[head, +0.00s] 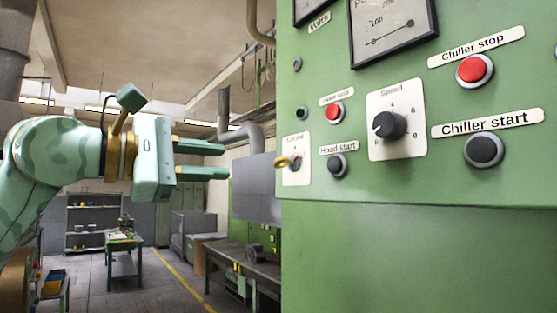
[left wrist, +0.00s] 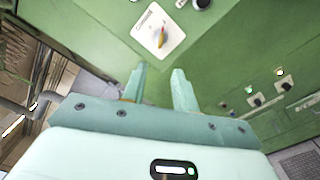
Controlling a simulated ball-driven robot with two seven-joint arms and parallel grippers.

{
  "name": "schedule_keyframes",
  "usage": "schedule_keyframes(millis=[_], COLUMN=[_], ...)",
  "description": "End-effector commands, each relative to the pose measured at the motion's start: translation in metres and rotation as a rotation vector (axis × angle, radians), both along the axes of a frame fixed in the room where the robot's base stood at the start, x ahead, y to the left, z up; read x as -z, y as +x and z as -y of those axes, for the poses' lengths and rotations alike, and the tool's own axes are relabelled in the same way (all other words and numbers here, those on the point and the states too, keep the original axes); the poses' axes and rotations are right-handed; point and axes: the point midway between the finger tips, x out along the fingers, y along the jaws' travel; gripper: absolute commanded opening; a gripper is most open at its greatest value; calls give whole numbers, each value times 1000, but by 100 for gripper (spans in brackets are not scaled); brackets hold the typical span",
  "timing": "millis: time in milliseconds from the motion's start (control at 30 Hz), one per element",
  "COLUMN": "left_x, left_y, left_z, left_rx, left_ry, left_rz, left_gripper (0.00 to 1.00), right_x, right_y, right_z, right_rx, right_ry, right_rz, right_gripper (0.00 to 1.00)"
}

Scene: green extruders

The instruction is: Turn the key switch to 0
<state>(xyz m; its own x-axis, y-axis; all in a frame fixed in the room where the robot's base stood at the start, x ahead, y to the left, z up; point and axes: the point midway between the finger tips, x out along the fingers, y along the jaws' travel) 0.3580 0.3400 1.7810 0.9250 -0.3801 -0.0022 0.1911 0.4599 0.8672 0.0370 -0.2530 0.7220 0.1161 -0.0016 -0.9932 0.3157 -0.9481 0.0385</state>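The key switch (head: 294,160) is a yellow key on a small white plate at the lower left edge of the green panel. In the left wrist view the key (left wrist: 161,38) sits on its white plate, ahead of the fingertips; the 0 mark is too small to read. My left gripper (head: 222,160) is open and empty, with its two fingers pointing right toward the panel, left of the key and apart from it. The fingers also show apart in the left wrist view (left wrist: 159,75). My right gripper is not in view.
The green panel (head: 400,250) also carries the hood start button (head: 337,166), a red button (head: 334,112), a black speed knob (head: 390,125), and the chiller stop (head: 474,70) and chiller start (head: 484,150) buttons. The space between my left gripper and the panel is clear.

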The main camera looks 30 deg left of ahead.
Motion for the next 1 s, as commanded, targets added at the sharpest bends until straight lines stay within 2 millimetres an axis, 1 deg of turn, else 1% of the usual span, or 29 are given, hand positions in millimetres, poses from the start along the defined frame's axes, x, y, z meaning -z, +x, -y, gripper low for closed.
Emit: schedule_keyframes(millis=[100, 300, 400, 500, 600, 700, 933, 967, 1000], left_x=[-3, -4, -3, -3, -2, -1, 0, 0, 0], left_y=[29, 75, 93, 107, 115, 118, 119, 119, 119], left_z=[13, 32, 39, 44, 47, 49, 49, 49, 49], left_rx=[4, 4, 4, 4, 3, 2, 2, 2, 2], left_ry=[0, -1, -2, -3, -4, -4, -4, -4, -4], left_rz=[-3, -2, -2, -1, 0, -1, -1, -1, -1], left_gripper=[29, 29, 29, 29, 29, 29, 29, 24, 12], right_x=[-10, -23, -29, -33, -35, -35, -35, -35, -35], right_y=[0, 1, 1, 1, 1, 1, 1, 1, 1], right_z=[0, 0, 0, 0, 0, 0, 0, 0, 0], right_rx=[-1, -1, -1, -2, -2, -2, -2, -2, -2], right_ry=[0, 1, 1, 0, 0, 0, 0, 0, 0], right_rz=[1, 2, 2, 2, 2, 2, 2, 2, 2], right_gripper=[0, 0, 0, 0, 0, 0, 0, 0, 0])
